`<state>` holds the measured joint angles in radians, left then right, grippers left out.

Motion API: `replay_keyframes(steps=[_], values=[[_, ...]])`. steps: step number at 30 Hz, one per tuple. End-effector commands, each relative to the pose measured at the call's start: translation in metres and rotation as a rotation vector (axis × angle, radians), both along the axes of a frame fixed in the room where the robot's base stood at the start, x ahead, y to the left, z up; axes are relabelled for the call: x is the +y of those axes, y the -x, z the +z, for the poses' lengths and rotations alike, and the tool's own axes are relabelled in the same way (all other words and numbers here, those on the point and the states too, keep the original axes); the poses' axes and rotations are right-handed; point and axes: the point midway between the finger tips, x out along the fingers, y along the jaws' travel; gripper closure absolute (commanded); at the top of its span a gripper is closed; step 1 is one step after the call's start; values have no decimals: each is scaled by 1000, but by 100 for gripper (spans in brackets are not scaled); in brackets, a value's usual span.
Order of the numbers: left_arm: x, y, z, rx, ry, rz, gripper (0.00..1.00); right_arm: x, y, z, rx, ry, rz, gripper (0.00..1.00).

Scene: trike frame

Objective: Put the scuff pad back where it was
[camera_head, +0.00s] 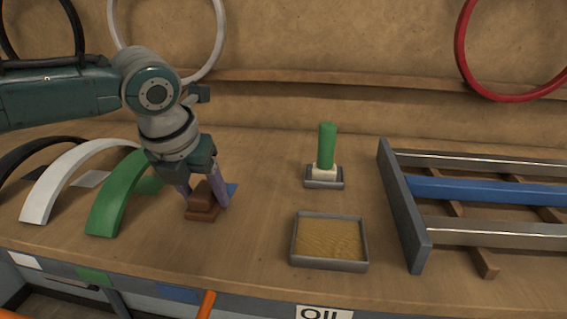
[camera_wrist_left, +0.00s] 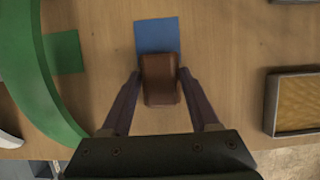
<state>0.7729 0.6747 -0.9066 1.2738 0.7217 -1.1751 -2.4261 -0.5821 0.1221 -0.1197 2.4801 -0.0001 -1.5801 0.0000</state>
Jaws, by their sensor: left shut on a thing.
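The scuff pad, seen as a brown block (camera_head: 202,211) with a narrower raised grip, is on or just above the wooden bench at the left; I cannot tell if it touches. My left gripper (camera_head: 205,198) points down with its fingers on either side of the grip, shut on it. In the left wrist view the brown pad (camera_wrist_left: 160,80) sits between the fingertips (camera_wrist_left: 159,82) and overlaps the near edge of a blue square (camera_wrist_left: 156,34) on the bench. My right gripper is not in view.
A green arch (camera_head: 115,198) and a white arch (camera_head: 58,180) stand left of the gripper. To the right are a shallow tray with a tan surface (camera_head: 329,268), a green-handled tool (camera_head: 326,146) in a small grey tray, and a frame with rails (camera_head: 405,215). Bench between is clear.

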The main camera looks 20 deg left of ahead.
Motion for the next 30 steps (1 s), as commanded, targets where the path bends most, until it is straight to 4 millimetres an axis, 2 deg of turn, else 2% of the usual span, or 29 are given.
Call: replay_keyframes(steps=[8, 9, 17, 24, 30], values=[[0, 0, -3, 0, 0, 0, 91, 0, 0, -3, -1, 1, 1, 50], [0, 0, -3, 0, -1, 1, 37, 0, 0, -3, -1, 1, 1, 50], [0, 0, -2, 0, 0, 1, 9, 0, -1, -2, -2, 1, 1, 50], [0, 0, -1, 0, 0, 1, 9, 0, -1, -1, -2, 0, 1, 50], [-1, 4, 13, -2, 1, 1, 9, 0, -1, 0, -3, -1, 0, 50]])
